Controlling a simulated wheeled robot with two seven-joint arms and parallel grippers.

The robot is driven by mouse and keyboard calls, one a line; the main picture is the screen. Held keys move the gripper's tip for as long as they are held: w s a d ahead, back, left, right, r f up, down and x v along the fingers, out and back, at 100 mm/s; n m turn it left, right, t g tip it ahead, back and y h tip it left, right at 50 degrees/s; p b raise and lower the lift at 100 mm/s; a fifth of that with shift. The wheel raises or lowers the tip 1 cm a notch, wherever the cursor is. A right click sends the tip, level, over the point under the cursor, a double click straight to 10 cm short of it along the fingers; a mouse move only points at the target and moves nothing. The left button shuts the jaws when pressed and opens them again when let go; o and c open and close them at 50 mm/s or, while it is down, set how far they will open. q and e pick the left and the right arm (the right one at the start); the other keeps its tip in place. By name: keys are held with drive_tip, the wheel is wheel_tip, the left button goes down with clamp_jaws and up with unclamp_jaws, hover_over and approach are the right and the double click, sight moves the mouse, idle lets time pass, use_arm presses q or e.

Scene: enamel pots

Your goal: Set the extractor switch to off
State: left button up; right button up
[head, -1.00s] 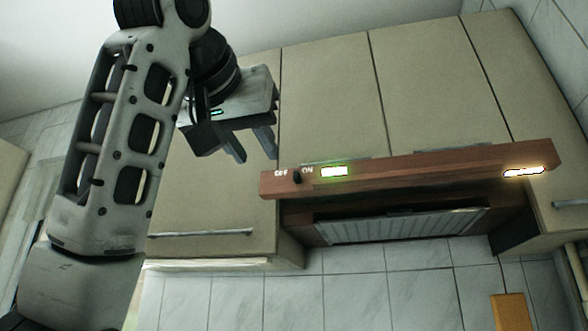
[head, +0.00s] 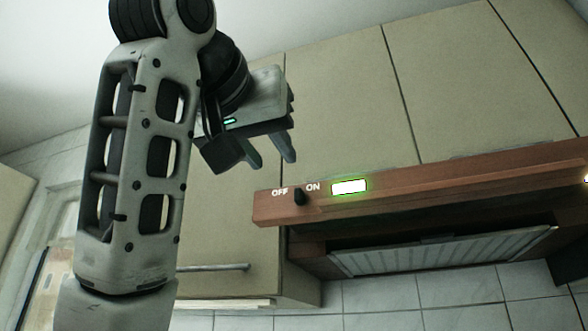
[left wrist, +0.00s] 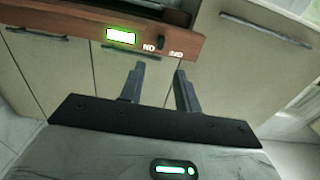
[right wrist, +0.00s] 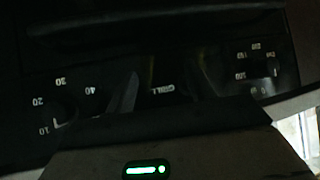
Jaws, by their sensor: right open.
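The extractor switch (head: 299,196) is a small black knob on the front of the wooden hood rail (head: 420,188), between the white OFF and ON labels. I cannot tell for sure which way it leans. A green-edged lamp (head: 349,187) beside ON is lit. My left gripper (head: 272,160) is open and empty, above and slightly left of the switch, apart from it. In the left wrist view the switch (left wrist: 162,43) shows inverted, beyond the gap between the fingers. My right gripper (right wrist: 168,85) is open and empty, facing a dark panel.
Beige cupboards (head: 450,80) stand behind and above the rail. The hood's ribbed filter (head: 440,250) is below it. In the right wrist view, a dark appliance panel with dials (right wrist: 262,68) and numbers lies close to the fingers. White tiles (head: 450,290) cover the lower wall.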

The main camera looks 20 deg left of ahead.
sight(297, 190)
use_arm(q)
drive_tip(key=w+p, duration=0.4)
drive_tip(key=w, duration=0.6)
drive_tip(key=shift+w+d, duration=0.1)
drive_tip(key=shift+d, duration=0.05)
clamp_jaws()
